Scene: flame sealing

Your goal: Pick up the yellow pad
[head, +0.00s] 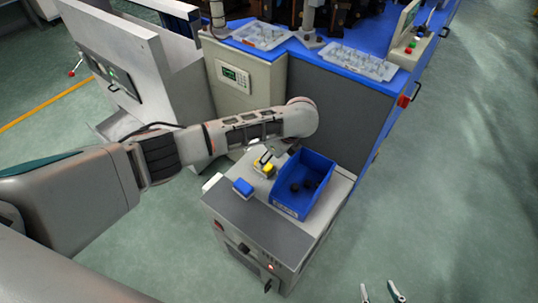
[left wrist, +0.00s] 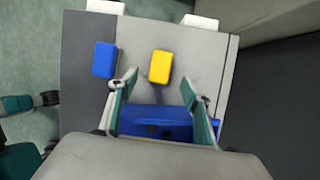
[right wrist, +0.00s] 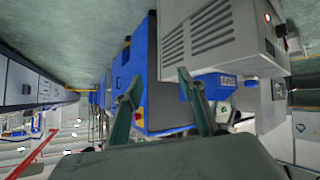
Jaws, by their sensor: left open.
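The yellow pad (head: 264,168) lies on top of the grey cart, partly hidden by my left gripper (head: 266,156). In the left wrist view, the yellow pad (left wrist: 160,66) lies just beyond the gap between the open fingers of my left gripper (left wrist: 159,79). Nothing is held, and the height above the pad is hard to tell. My right gripper (head: 381,291) shows at the bottom edge of the head view, over the floor. In the right wrist view its fingers (right wrist: 160,77) are spread and empty.
A blue pad (head: 243,188) lies beside the yellow one. A blue bin (head: 318,172) with dark parts stands on the cart (head: 258,222), close to the yellow pad. A blue-topped machine (head: 345,105) with trays stands behind. The floor at right is clear.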

